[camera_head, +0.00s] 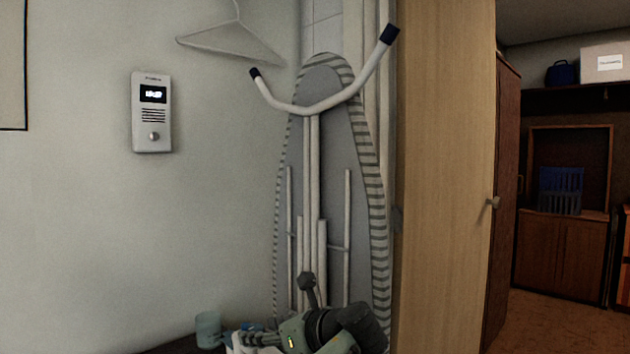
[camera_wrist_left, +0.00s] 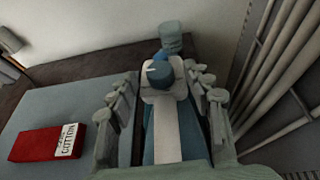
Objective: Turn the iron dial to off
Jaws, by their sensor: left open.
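The iron shows in the left wrist view as a white and teal body (camera_wrist_left: 166,130) lying between my left gripper's fingers. A rounded blue part (camera_wrist_left: 160,75) on its far end looks like the dial; its marking is too small to read. My left gripper (camera_wrist_left: 161,82) is open, with one finger on each side of the iron. I cannot tell whether the fingers touch it. In the head view my left gripper (camera_head: 258,336) is low at the bottom edge and hides most of the iron. My right gripper is not in view.
A greenish cup (camera_head: 208,329) stands just beyond the iron. A red box marked cotton (camera_wrist_left: 48,142) lies on the grey-blue surface (camera_wrist_left: 75,104). A folded ironing board (camera_head: 328,120) leans behind, beside a wooden door (camera_head: 445,170). A wall intercom (camera_head: 152,112) hangs at left.

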